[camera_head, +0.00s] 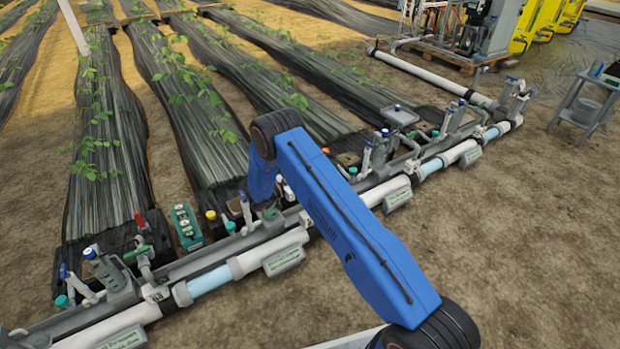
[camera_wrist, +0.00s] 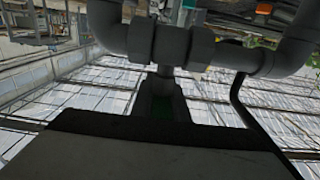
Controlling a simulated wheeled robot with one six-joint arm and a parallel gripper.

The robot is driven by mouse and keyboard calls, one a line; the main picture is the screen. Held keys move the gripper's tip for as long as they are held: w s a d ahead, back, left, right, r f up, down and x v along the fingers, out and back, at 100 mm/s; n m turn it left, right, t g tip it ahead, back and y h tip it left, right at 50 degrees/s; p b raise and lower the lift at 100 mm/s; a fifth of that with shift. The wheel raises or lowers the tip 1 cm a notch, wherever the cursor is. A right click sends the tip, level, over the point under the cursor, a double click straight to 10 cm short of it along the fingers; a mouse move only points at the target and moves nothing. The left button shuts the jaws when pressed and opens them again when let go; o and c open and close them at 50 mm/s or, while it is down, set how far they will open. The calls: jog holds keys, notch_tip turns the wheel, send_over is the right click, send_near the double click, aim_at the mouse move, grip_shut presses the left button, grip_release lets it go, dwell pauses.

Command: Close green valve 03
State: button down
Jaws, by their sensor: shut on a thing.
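In the wrist view a dark grey pipe with a thick valve body (camera_wrist: 158,45) crosses the top. A dark stem comes down from it to a shadowed, dark green handle (camera_wrist: 168,108). My gripper (camera_wrist: 165,122) is a dark block below, shut on this handle; the fingertips are hard to make out. No number can be read on the valve. In the head view my blue arm reaches down to the pipe row, and my gripper is hidden behind it. Another green lever (camera_head: 136,252) shows on the left manifold, below a red-handled valve (camera_head: 140,222).
A long pipe run (camera_head: 262,250) with valves and label plates crosses the ground. A teal box (camera_head: 187,228) stands beside it. Plastic-covered plant rows (camera_head: 98,150) lie behind. A small cart (camera_head: 585,105) stands at right. Bare soil in front is open.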

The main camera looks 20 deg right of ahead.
dwell(0.3)
jog(key=c, duration=1.7)
grip_release()
notch_tip(320, 180, up, 10)
jog(key=shift+f, duration=0.1)
